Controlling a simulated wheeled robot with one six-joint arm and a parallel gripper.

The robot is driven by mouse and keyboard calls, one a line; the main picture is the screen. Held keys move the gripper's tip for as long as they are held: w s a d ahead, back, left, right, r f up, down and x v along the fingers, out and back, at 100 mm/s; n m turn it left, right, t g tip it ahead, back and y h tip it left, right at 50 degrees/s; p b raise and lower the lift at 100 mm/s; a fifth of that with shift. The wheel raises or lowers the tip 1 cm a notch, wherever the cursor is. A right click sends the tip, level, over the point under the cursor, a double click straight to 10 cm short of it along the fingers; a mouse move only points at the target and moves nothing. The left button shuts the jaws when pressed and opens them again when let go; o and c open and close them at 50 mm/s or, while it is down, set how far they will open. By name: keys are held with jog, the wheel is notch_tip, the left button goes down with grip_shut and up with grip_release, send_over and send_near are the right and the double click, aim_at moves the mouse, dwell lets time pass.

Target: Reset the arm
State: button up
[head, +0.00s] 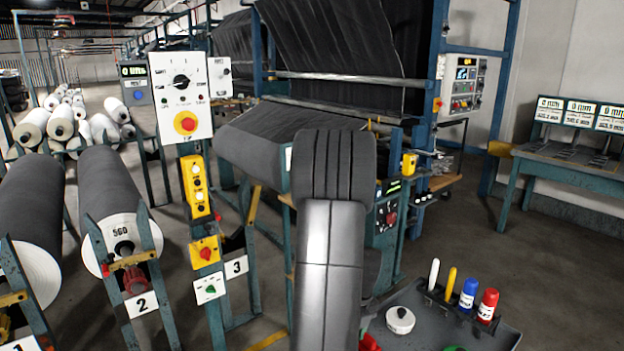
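My arm stands upright in the middle of the head view, with a light grey link below and a dark ribbed part above it. I cannot make out my gripper or its fingers in this view. The arm hides part of the machine frame behind it.
A dark tray (478,332) at the lower right holds a white round container (400,320), a white stick, a yellow stick, a blue bottle (468,293) and a red bottle (487,305). Large grey rolls (108,190) sit in stands at left. A control post (199,190) stands left of my arm.

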jog(key=a+m+t+y, duration=0.1)
jog(key=a+m+y, duration=0.5)
jog(key=a, duration=0.6)
jog(key=w+a+r+m+t+y, duration=0.3)
jog(key=w+r+m+t, duration=0.2)
jog(key=w+m+t, duration=0.1)
jog(key=shift+w+a+m+t+p, duration=0.35)
jog(key=shift+m+t, duration=0.35)
jog(key=shift+t, duration=0.7)
